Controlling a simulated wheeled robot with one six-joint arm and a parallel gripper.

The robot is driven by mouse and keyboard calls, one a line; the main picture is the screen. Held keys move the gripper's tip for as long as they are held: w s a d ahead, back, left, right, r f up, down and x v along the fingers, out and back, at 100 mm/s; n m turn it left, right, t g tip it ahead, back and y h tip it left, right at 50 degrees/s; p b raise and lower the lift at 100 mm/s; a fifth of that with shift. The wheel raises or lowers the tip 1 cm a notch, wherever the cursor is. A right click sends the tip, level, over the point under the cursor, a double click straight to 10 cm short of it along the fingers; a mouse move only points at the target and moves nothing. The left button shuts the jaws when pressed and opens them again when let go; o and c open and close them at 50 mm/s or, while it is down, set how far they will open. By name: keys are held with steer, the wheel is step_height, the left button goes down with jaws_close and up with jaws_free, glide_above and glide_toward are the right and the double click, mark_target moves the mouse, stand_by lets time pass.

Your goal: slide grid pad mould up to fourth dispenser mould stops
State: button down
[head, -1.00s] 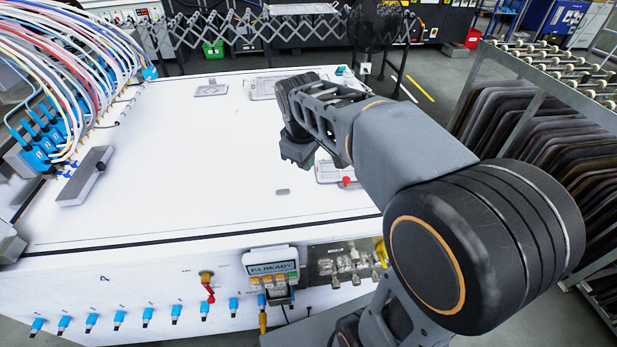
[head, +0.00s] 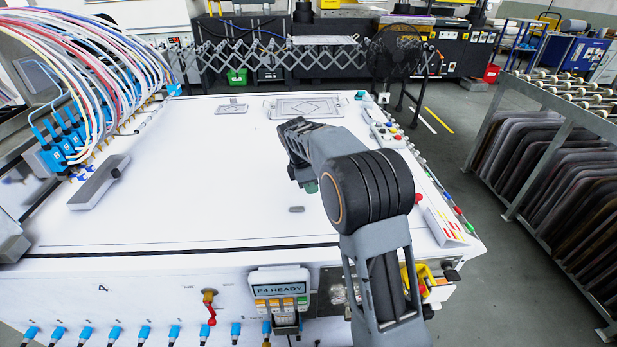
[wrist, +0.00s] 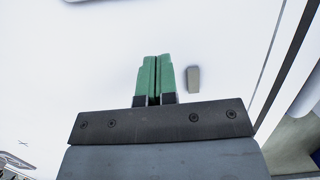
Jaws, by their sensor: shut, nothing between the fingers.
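I cannot tell which is the grid pad mould. The blue dispenser heads (head: 62,145) stand in a row at the left edge; their numbers are unreadable. My gripper (head: 311,187) hangs over the middle of the table. Its green fingers (wrist: 155,80) are shut and empty, apart from both moulds. The mould stops are not clearly distinguishable.
A small grey block (head: 297,209) lies near my gripper; it also shows in the wrist view (wrist: 193,78). A panel with buttons (head: 385,132) lines the right edge. A display reading "P4 READY" (head: 278,288) is on the front. The table's left middle is clear.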

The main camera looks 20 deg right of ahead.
mark_target(316, 200)
steer(key=x, duration=0.3)
steer(key=shift+f, duration=0.15)
steer(key=shift+s+d+r, duration=0.1)
steer(key=shift+d+r, duration=0.05)
steer(key=shift+d, duration=0.45)
steer(key=shift+s+d+r, duration=0.1)
steer(key=shift+d, duration=0.5)
steer(key=shift+s+d, duration=0.15)
steer(key=shift+d, duration=0.6)
